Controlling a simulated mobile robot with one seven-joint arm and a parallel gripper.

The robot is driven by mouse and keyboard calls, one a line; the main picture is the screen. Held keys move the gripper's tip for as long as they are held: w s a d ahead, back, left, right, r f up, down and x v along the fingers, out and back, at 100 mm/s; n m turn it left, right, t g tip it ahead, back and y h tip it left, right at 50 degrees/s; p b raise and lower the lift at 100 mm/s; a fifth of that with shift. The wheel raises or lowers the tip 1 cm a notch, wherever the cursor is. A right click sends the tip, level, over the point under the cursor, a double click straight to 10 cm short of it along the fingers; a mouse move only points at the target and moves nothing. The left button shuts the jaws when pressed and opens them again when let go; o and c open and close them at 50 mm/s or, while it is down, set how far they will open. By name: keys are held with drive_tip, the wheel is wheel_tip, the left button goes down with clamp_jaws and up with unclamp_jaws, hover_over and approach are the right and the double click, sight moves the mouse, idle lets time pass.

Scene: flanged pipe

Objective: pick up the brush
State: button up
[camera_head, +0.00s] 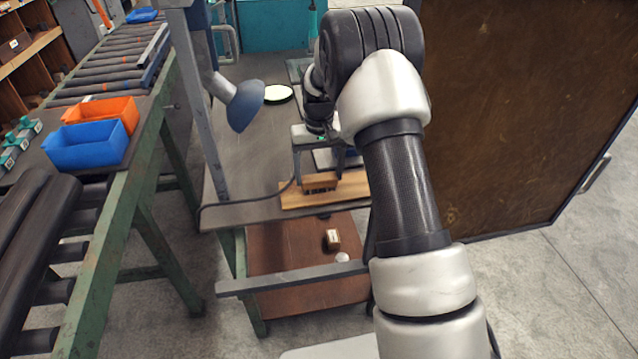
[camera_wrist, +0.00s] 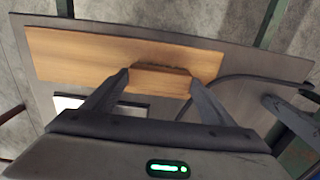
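The brush (camera_head: 319,184) is a small wooden block with dark bristles along one side. It is on a light wooden board (camera_head: 352,190) at the near edge of the workbench. In the wrist view the brush (camera_wrist: 160,78) lies across the board (camera_wrist: 75,55). My gripper (camera_head: 318,172) is above the brush, pointing down, with its fingers spread wide. In the wrist view the gripper's fingertips (camera_wrist: 158,79) are at the two ends of the brush. Whether they touch it I cannot tell.
A blue lamp head (camera_head: 246,105) on a post stands left of my arm. A dark cable crosses the workbench (camera_head: 245,165). A lower shelf (camera_head: 290,255) holds a small box. Orange (camera_head: 100,110) and blue bins (camera_head: 87,146) sit left; a brown panel (camera_head: 530,110) stands right.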

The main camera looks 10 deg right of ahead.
sight(319, 177)
drive_tip(key=c, duration=0.3)
wheel_tip(319, 177, up, 10)
idle(0.4)
